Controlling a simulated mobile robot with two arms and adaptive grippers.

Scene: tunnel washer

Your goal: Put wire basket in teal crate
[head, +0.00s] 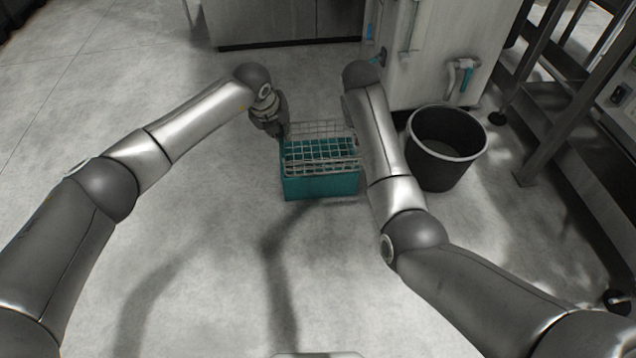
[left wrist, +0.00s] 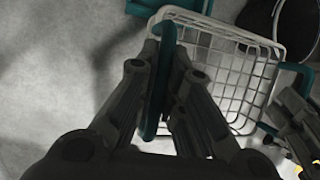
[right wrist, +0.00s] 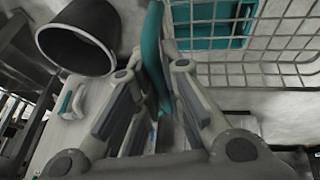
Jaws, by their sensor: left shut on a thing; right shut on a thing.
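The wire basket (head: 320,129) is a pale metal mesh with teal handles. It hangs level between my two grippers. The teal crate (head: 322,188) stands on the floor, and the basket overlaps it in the head view. Crate parts show through and beside the mesh in the right wrist view (right wrist: 218,42). The height of the basket over the crate is hard to tell. My left gripper (head: 272,122) is shut on one teal handle (left wrist: 160,75). My right gripper (right wrist: 150,85) is shut on the opposite handle (right wrist: 152,50); my arm hides it in the head view.
A black round bin (head: 420,172) stands on the floor right of the crate. A pale cabinet (head: 440,60) is behind it, and a dark metal stair frame (head: 560,120) stands at the right. The floor to the left and front of the crate is clear.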

